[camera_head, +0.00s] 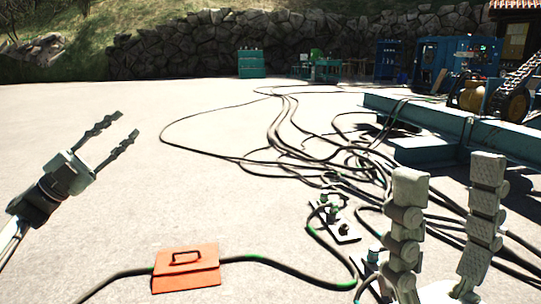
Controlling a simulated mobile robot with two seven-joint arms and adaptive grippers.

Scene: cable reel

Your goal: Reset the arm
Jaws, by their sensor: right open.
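My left gripper (118,132) comes in from the left and is held over bare pale ground. Its two dark fingers are apart with nothing between them. My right gripper (448,172) stands at the lower right with its two grey fingers pointing up. Its fingers are well apart and nothing is held between them. Its base is cut off by the bottom edge of the view. Black cables run on the ground behind and beside the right gripper, and some are hidden by its fingers.
An orange box (186,272) with a handle sits front left of centre, with a cable at each side. A plate with connectors (335,222) lies near the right gripper. Tangled black cables (300,160) spread across the middle. A blue-green beam (440,121) lies at right. The left ground is clear.

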